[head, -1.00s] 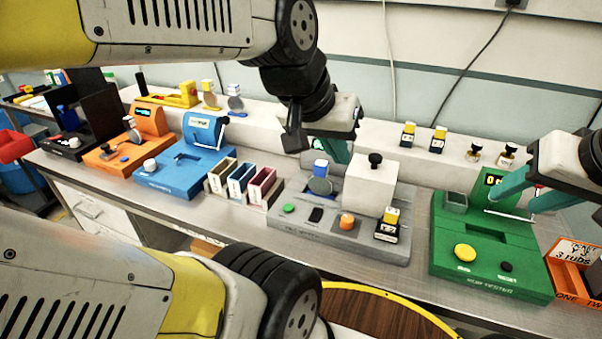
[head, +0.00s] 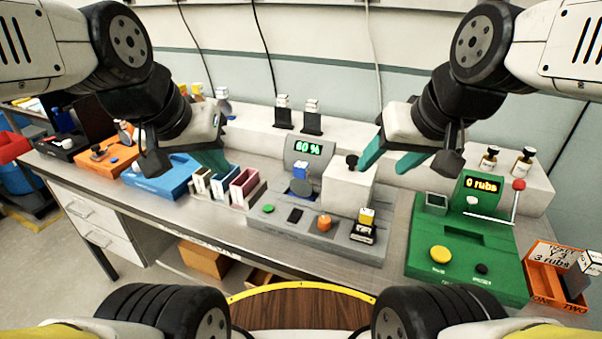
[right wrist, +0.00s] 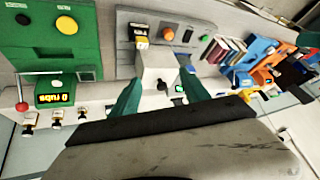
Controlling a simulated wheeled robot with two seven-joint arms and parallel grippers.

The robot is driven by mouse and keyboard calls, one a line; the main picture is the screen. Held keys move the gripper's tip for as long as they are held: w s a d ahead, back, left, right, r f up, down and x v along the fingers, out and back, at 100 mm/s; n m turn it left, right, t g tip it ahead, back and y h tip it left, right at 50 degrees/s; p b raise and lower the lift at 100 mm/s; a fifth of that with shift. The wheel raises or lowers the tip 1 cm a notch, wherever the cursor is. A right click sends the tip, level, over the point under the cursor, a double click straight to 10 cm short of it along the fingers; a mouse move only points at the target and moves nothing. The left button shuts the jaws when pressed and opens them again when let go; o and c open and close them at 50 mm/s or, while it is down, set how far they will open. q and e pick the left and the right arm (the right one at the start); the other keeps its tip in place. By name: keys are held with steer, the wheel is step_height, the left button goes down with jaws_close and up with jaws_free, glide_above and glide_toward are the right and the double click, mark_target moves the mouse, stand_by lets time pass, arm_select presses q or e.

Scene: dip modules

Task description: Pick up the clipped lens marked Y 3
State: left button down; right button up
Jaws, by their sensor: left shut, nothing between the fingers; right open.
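No marking Y 3 can be read on any lens. A dark round lens in a blue-topped clip (head: 301,180) stands on the grey machine (head: 262,232). A yellow-and-white-topped black piece (head: 364,228) stands at that machine's front right; it also shows in the right wrist view (right wrist: 141,36). Two white-topped dark pieces (head: 312,118) stand on the back ledge. A white-topped dark piece (head: 577,280) is at the orange tray. My right gripper (head: 384,168) is open and empty, beside the grey machine's white block.
The green machine (head: 430,268) reads "0 rubs". The orange tray (head: 543,290) carries a card including "Y 3" and "3 rubs". Two small bottle-like pieces (head: 523,162) stand on the right ledge. A slotted rack (head: 235,208) stands left of the grey machine, whose display reads "60 %".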

steer(key=shift+o, duration=0.5)
steer(key=m+g+h, duration=0.3)
steer(key=m+g, duration=0.2)
glide_above(301, 164)
steer(key=s, duration=0.1)
step_height(301, 164, down, 8)
steer(key=shift+d+f, duration=0.1)
steer(key=shift+f, duration=0.15)
steer(key=f, duration=0.5)
steer(key=w+f, duration=0.1)
steer(key=f, duration=0.1)
steer(key=shift+f, duration=0.3)
jaws_close()
